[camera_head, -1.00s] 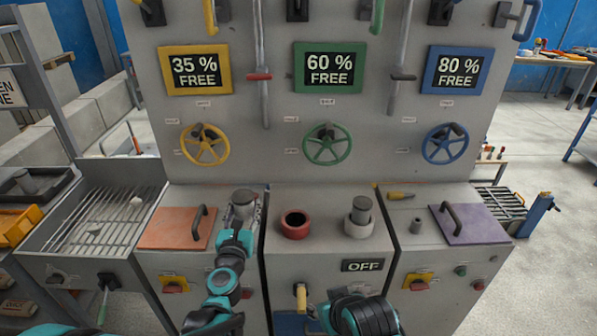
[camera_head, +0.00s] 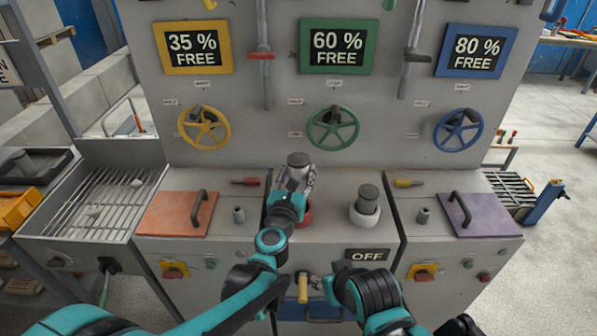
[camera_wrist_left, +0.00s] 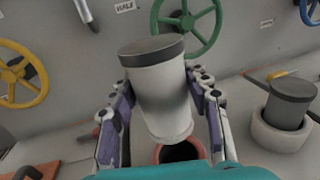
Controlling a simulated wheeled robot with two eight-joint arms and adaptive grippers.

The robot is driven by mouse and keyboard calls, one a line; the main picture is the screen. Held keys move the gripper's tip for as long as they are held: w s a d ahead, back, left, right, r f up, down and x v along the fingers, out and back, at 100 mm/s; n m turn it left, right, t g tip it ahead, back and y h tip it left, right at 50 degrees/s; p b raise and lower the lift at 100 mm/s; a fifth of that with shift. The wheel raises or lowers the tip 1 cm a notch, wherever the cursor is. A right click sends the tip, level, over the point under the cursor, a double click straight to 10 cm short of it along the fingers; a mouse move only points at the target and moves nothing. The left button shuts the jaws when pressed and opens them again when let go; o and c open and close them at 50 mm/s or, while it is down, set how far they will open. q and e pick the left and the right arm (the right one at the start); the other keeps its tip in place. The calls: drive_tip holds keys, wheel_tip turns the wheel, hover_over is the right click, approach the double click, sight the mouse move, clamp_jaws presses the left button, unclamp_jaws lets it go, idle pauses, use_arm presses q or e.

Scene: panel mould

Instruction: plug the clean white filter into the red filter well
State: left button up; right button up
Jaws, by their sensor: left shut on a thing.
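The clean white filter (camera_wrist_left: 162,92), a white cylinder with a dark grey cap, is held upright with a slight tilt in the left wrist view. My left gripper (camera_head: 295,180) is shut on it, one finger on each side. The red filter well (camera_wrist_left: 200,150) shows under the filter's lower end, its dark hole partly open to view. The filter appears to be above the well, not in it. In the head view the red well (camera_head: 307,213) is mostly hidden behind my left wrist. My right gripper cannot be made out; only part of that arm shows.
A white well (camera_head: 364,218) with a grey-capped filter (camera_head: 368,194) in it stands to the right. An orange lid (camera_head: 178,213) and a purple lid (camera_head: 480,214) lie on the side counters. The green handwheel (camera_head: 334,128) is on the panel behind.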

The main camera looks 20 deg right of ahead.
use_arm(q)
drive_tip(key=shift+f+b, duration=2.25)
drive_tip(key=shift+f, duration=0.55)
drive_tip(key=shift+f+b, duration=2.5)
drive_tip(key=shift+f, duration=0.25)
drive_tip(key=o, duration=1.3)
drive_tip(key=shift+o, duration=0.2)
drive_tip(key=v, duration=1.2)
